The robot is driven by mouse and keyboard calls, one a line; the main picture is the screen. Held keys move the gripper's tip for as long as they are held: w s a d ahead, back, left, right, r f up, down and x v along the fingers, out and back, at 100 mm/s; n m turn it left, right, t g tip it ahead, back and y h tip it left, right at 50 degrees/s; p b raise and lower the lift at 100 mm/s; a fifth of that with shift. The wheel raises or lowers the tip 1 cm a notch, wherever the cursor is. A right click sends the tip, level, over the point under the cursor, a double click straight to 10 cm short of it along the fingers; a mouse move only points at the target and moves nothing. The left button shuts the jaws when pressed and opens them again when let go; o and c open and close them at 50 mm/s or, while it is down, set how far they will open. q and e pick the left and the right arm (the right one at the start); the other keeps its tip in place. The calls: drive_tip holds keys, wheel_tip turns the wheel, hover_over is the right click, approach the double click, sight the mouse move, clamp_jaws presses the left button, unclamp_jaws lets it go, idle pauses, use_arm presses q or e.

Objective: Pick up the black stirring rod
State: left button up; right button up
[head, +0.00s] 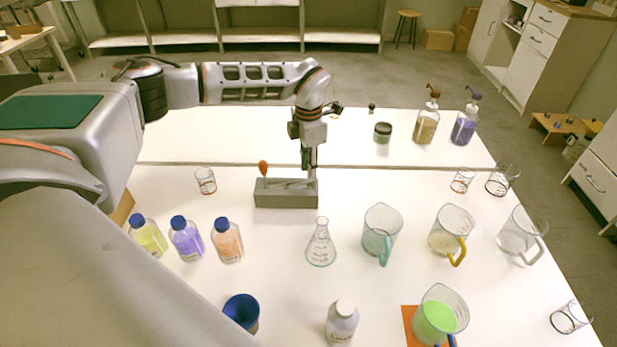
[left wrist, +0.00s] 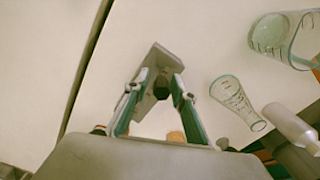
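A grey block-shaped holder (head: 286,196) stands on the table in the middle of the head view. A rod with an orange-red head (head: 263,169) stands upright at its left end. My left gripper (head: 309,163) points down over the holder's right end. In the left wrist view the two fingers of my left gripper (left wrist: 161,88) are spread, with a dark rounded end (left wrist: 161,91), likely the black stirring rod's top, between them. I see gaps beside it; contact with the fingers is not clear. The rod's lower part is hidden. My right gripper is out of view.
Left of the holder stand a small glass beaker (head: 206,181) and blue-capped bottles (head: 186,240). In front stands a conical flask (head: 321,246). To the right are pitchers with coloured handles (head: 381,233). Pump bottles (head: 426,124) and a dark-lidded jar (head: 382,132) stand behind.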

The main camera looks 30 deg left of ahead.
use_arm(q)
wheel_tip(320, 180, down, 3)
drive_tip(key=shift+a+f, duration=0.1)
drive_tip(key=shift+f, duration=0.05)
clamp_jaws()
wheel_tip(320, 180, up, 20)
idle(0.8)
